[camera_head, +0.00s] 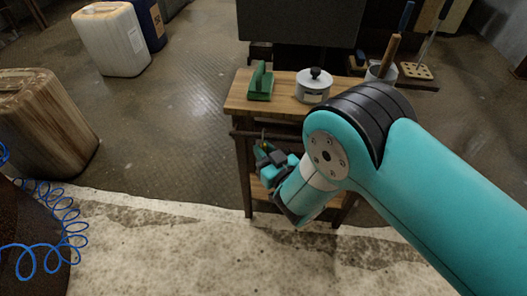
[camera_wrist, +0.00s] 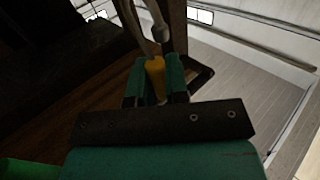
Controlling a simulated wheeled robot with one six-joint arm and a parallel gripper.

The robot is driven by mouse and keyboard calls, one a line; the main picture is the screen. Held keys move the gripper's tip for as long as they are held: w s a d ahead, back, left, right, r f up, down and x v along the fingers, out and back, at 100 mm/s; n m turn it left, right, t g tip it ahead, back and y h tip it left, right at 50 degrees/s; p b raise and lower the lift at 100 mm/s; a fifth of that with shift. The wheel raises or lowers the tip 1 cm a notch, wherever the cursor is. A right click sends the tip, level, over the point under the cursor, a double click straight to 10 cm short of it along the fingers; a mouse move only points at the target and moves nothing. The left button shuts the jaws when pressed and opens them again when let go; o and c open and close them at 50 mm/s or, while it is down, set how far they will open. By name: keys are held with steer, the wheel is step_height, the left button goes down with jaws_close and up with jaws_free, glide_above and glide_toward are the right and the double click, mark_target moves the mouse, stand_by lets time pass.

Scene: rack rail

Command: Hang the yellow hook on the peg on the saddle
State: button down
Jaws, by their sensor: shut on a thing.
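My gripper (camera_head: 269,163) is in front of the left end of the small wooden table, near the dark rail (camera_head: 275,136) under its top. In the wrist view its green fingers (camera_wrist: 154,82) are shut on the yellow hook (camera_wrist: 155,68), which points up between them. Pale grey curved parts (camera_wrist: 160,33), one with a rounded end, show just above the yellow part. I cannot tell whether they belong to the hook or to the peg. In the head view the hook is a tiny yellow speck at the rail. The saddle and peg cannot be made out clearly.
The floor between is clear.

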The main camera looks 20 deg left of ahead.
steer(key=shift+s+r+b, duration=0.1)
steer(key=shift+r+b, duration=0.3)
steer(key=shift+r, duration=0.1)
steer(key=shift+s+d+r+b, duration=0.2)
steer(key=shift+s+r+b, duration=0.35)
steer(key=shift+b, duration=1.75)
steer(key=shift+b, duration=0.55)
steer(key=b, duration=0.4)
steer(key=shift+s, duration=0.35)
steer(key=b, duration=0.3)
steer(key=s+b, duration=0.1)
steer(key=b, duration=0.2)
steer(key=shift+s+d+f, duration=0.1)
steer(key=shift+s+d, duration=0.15)
steer(key=s+b, duration=0.1)
steer(key=b, duration=0.2)
steer(key=shift+b, duration=0.3)
steer(key=shift+s+d, duration=0.1)
steer(key=shift+s, duration=0.05)
